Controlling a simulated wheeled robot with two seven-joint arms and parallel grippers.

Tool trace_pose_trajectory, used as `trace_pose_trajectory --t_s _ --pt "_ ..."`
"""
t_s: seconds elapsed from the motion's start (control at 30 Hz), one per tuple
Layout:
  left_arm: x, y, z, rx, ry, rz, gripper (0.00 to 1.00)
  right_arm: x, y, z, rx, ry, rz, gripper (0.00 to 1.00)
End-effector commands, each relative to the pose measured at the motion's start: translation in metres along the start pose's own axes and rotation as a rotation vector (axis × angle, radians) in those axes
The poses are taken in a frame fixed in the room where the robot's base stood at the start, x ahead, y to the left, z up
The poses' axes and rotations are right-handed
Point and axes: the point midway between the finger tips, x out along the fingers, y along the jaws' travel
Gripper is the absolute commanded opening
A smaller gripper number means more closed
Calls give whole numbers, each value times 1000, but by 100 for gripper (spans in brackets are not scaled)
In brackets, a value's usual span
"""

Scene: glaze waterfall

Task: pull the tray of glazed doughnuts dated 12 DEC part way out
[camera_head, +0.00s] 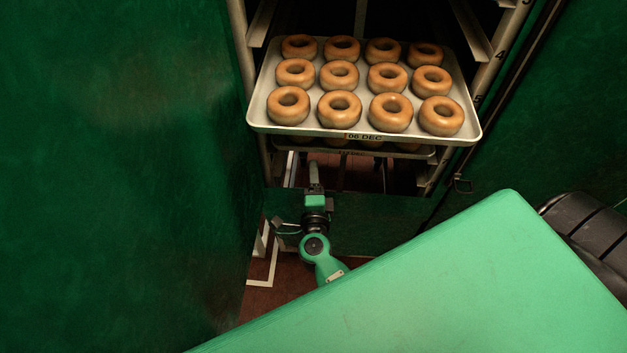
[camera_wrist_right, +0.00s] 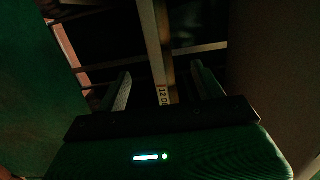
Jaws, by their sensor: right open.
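A tray marked 06 DEC (camera_head: 375,137), holding several glazed doughnuts (camera_head: 340,75), juts out of the rack. Just below it shows the front edge of a second tray (camera_head: 420,154), mostly hidden; its label is too small to read here. My right gripper (camera_head: 315,172) is low in front of the rack, below that edge. In the right wrist view my right gripper (camera_wrist_right: 163,88) is open and empty. I cannot tell how far the strip is from the fingers.
The rack's uprights (camera_head: 488,75) stand on both sides of the trays. A green wall (camera_head: 120,150) fills the left, and a green panel (camera_head: 565,130) stands at the right. A dark reddish floor shows below the rack.

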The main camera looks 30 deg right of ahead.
Motion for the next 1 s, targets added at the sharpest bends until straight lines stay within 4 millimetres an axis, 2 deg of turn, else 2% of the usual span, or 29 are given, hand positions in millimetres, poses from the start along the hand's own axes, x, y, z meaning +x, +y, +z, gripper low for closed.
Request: trace_pose_trajectory --t_s 0.17,0.3,0.6,0.8,1.0 --pt "0 8 -2 -2 2 9 33 25 -1 1 1 -1 -3 69" --pt "2 13 -2 -1 3 14 33 52 -1 0 0 -1 -3 69" --pt "8 11 -1 1 2 12 33 107 0 0 0 0 -2 69" --pt "11 8 0 1 1 9 33 128 0 0 0 -1 -1 69" --pt "12 8 0 0 1 8 33 134 0 0 -1 -1 0 69"
